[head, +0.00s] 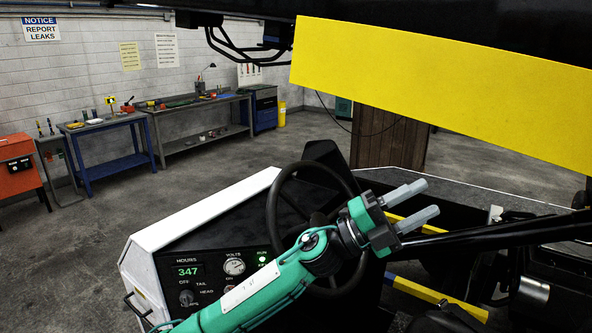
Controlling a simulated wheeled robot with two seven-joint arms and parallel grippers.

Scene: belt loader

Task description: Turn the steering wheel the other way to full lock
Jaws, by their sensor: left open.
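The black steering wheel (276,190) stands tilted behind the dashboard panel, near the middle of the head view. My left arm, green, comes in from the bottom and crosses in front of the wheel, hiding its lower right part. My left gripper (411,206) is at the right of the wheel, its two grey fingers apart and pointing right. Nothing shows between the fingers. I cannot tell whether the arm or gripper touches the rim. My right gripper is not in view.
The dashboard (200,262) has an hours display, a volts gauge and a knob. A wide yellow panel (440,70) hangs at the upper right. A black bar runs right from near the gripper. Workbenches (205,118) stand along the far wall, with open floor before them.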

